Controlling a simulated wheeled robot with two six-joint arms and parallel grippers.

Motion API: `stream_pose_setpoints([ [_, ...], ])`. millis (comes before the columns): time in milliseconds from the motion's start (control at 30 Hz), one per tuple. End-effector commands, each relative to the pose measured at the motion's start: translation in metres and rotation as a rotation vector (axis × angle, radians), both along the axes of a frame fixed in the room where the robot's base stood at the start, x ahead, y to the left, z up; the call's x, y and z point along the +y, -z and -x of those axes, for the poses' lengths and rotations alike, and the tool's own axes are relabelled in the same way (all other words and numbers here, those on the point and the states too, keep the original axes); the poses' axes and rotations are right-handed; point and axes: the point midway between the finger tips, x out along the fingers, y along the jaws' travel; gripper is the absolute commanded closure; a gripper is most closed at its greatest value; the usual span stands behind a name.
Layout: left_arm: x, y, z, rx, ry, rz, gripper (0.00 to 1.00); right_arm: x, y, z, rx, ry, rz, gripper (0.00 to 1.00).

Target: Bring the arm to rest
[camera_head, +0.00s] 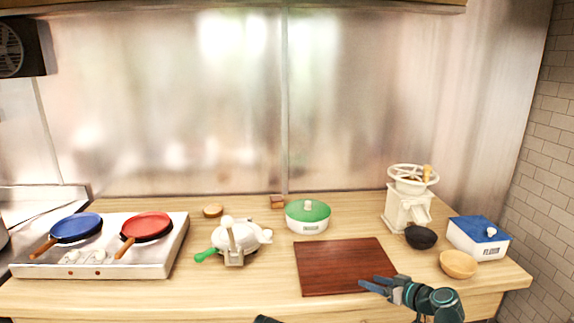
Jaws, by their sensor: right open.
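My right gripper (374,286) is open and empty, with its dark blue-grey jaws pointing left. In the picture it overlaps the front right part of the dark red-brown cutting board (335,265). I cannot tell its exact height above the board. The teal and dark right arm comes in from the bottom right. A small dark piece shows at the bottom edge left of the middle. I cannot make out a left gripper.
The wooden counter (285,285) holds a stove with a blue pan (77,227) and a red pan (147,226), a white green-handled device (237,240), a green-lidded pot (307,217), a cream grinder (408,205), a black bowl (420,237), a wooden bowl (458,264) and a blue-lidded box (478,240).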

Motion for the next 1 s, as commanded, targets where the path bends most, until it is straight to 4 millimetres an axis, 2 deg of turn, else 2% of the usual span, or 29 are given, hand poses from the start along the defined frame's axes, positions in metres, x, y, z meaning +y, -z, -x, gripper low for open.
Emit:
stream_pose_setpoints([
  [33, 0.0, -0.005, 0.0, 0.0, 0.0, 0.0, 0.5, 0.038, 0.01, 0.012, 0.081, -0.065, 0.011, 0.39],
  [100, 0.0, -0.009, 0.0, 0.0, 0.0, 0.0, 0.5, 0.082, 0.029, 0.033, 0.217, -0.136, 0.04, 0.39],
  [200, 0.0, -0.014, 0.0, 0.0, 0.0, 0.0, 0.5, 0.134, 0.057, 0.07, 0.423, -0.207, 0.111, 0.39],
  [333, 0.0, -0.021, 0.0, 0.0, 0.0, 0.0, 0.5, 0.176, 0.085, 0.125, 0.675, -0.224, 0.247, 0.39],
  [433, 0.0, -0.025, 0.0, 0.0, 0.0, 0.0, 0.5, 0.191, 0.098, 0.164, 0.831, -0.181, 0.375, 0.39],
  [600, 0.0, -0.031, 0.0, 0.0, 0.0, 0.0, 0.5, 0.194, 0.104, 0.21, 0.985, -0.051, 0.57, 0.39],
  [800, 0.0, -0.034, 0.0, 0.0, 0.0, 0.0, 0.5, 0.189, 0.101, 0.232, 1.038, 0.07, 0.686, 0.39],
  [1000, 0.0, -0.034, 0.0, 0.0, 0.0, 0.0, 0.5, 0.187, 0.101, 0.234, 1.044, 0.095, 0.703, 0.39],
])
